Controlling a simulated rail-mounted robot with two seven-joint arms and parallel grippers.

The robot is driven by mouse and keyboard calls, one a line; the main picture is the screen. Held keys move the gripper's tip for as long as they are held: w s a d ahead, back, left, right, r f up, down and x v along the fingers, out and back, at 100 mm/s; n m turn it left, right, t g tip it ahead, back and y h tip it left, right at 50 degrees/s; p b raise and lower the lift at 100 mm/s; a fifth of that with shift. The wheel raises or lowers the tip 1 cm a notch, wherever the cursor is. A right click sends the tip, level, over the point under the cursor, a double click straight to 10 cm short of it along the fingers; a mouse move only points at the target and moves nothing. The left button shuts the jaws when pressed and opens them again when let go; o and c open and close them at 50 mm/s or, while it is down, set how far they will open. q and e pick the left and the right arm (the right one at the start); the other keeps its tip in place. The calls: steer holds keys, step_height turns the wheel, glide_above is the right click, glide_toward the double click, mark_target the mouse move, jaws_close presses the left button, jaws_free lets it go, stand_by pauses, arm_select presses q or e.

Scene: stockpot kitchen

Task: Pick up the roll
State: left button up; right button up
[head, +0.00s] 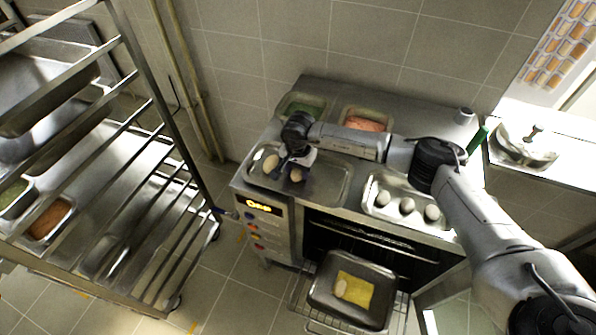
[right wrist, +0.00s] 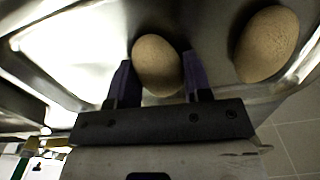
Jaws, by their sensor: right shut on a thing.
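My right gripper (head: 288,163) reaches down over the left end of a metal tray (head: 325,182) on top of the oven unit. It is shut on a brown roll (head: 296,175). In the right wrist view the same roll (right wrist: 157,64) sits between the two dark fingers (right wrist: 157,88). I cannot tell whether the roll touches the tray floor. A second roll (head: 270,163) lies just left of the gripper in the same tray, and it shows at the right of the wrist view (right wrist: 266,43). My left gripper is not in view.
Another tray (head: 382,184) to the right holds several pale rolls. Two pans with green (head: 303,104) and reddish (head: 365,123) contents stand behind. Below, a pan (head: 372,311) with yellow contents sits on a rack at the oven opening. A metal rack (head: 150,100) stands at left.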

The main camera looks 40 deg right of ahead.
steer(key=shift+c, duration=0.9)
steer(key=shift+r, duration=0.15)
